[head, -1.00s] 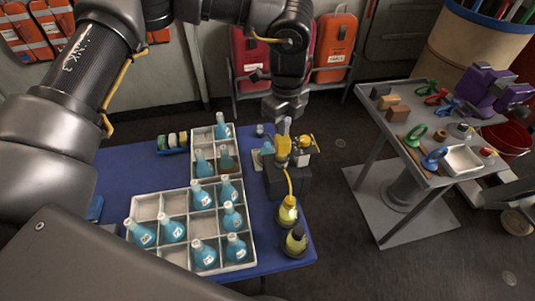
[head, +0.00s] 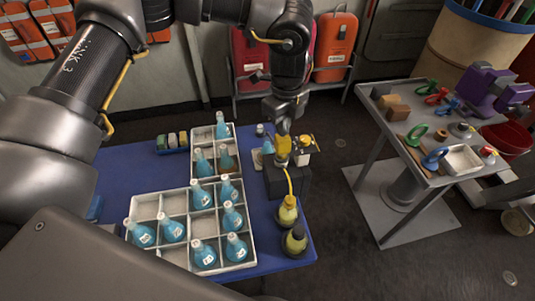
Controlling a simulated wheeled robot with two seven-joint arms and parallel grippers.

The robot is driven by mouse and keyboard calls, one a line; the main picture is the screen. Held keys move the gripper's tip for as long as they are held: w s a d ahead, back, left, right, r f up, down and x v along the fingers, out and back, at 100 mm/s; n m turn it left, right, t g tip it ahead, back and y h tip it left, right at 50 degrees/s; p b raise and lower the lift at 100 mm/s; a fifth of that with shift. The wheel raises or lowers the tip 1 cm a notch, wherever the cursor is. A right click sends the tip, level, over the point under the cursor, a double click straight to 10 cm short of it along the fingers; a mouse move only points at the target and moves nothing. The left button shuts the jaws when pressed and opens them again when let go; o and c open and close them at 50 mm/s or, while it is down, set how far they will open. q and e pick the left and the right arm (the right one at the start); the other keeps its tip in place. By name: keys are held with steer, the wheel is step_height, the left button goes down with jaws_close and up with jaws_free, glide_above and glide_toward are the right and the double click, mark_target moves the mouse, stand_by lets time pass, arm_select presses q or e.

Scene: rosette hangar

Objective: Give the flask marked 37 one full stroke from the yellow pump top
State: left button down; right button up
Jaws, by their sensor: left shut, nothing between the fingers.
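The yellow pump top (head: 283,151) sits on a dark block (head: 290,182) near the right side of the blue table. A yellow tube runs from it to a yellow bottle (head: 288,212). My left gripper (head: 283,130) is shut and empty, pointing down right at the pump top; whether it touches is too small to tell. A pale blue flask (head: 268,148) stands just left of the pump top. Several blue flasks with white labels stand in the lower tray (head: 148,205) and the upper tray (head: 203,134). I cannot read which one is marked 37. My right gripper is out of view.
A second yellow bottle with a dark top (head: 296,240) stands at the table's front right. A blue holder with small jars (head: 172,142) lies left of the upper tray. A grey cart (head: 393,165) with tools stands right, across open floor.

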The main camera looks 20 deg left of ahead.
arm_select(q)
steer(key=shift+f+b, duration=0.95)
steer(key=shift+f, duration=0.7)
steer(key=shift+r, duration=0.1)
steer(key=shift+r+p, duration=2.3)
steer(key=shift+r, duration=0.75)
steer(key=shift+r+p, duration=1.5)
steer(key=shift+r, duration=0.7)
